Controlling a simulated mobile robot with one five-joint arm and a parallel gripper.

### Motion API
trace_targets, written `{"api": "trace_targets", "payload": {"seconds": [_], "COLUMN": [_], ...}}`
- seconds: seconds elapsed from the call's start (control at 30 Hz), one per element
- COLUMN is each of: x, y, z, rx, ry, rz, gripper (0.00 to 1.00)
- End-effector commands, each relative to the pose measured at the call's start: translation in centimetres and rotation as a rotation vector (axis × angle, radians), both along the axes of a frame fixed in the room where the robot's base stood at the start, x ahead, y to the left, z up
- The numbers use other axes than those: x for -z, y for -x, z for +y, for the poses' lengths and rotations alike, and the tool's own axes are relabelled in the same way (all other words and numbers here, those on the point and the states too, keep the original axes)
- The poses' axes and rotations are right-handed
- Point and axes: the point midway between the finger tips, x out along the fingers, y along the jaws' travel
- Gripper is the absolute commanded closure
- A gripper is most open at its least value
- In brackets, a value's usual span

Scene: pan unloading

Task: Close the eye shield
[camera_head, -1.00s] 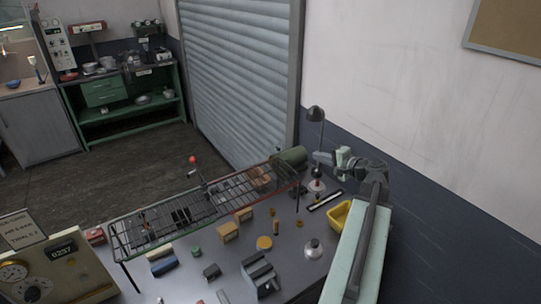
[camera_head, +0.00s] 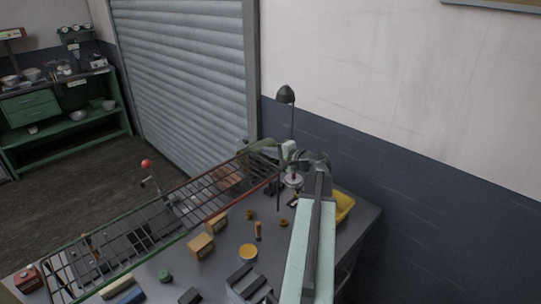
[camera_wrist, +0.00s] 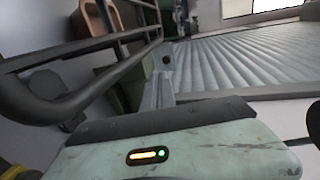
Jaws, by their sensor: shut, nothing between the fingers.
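I cannot pick out the eye shield with certainty in either view. A dark green rounded thing (camera_head: 256,150) sits at the far end of the wire rack, partly hidden by the rack and my arm. My gripper (camera_head: 284,150) is at the end of my outstretched arm, close to the right of this green thing. Whether they touch is not clear. In the wrist view, my gripper (camera_wrist: 160,92) is shut and empty, pointing past dark rails toward the grey shutter.
The wire rack (camera_head: 180,194) stands over the left of the grey workbench (camera_head: 222,262). A black lamp (camera_head: 286,95) rises behind my gripper. A yellow bin (camera_head: 344,205) is right of my arm. A red-knobbed lever (camera_head: 146,163) stands beyond the rack. Small parts cover the bench.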

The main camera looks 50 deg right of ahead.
Motion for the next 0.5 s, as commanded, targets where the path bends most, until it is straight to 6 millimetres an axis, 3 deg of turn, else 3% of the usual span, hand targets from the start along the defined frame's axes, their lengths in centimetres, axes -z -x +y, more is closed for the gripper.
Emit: {"api": "trace_targets", "payload": {"seconds": [0.2, 0.5], "x": [1.3, 0.7], "y": [-4.9, -8.3], "z": [-0.4, -0.6], "rx": [-0.003, -0.002], "ry": [0.000, 0.000], "rz": [0.001, 0.001], "gripper": [1.00, 1.00]}}
